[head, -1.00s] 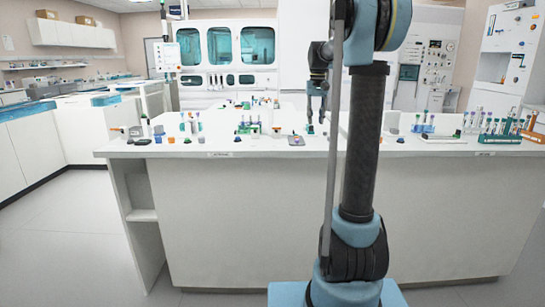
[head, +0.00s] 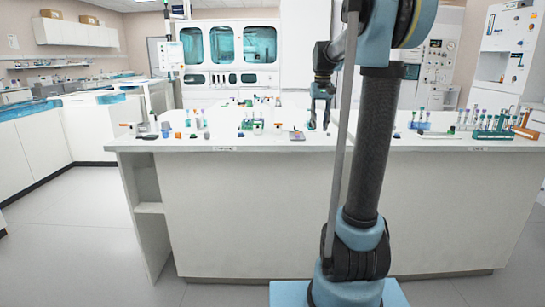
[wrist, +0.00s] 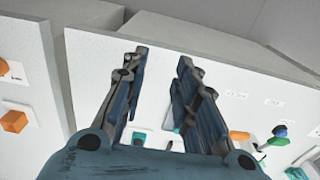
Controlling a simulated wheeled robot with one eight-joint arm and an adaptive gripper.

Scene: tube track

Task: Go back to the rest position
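The white bench top shows between and beyond the fingers. No object is held.
Small tubes and coloured parts stand along the bench top. A teal rack of tubes (head: 492,135) and an orange block (head: 525,132) are at the right. The floor (head: 75,235) left of the bench is clear.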

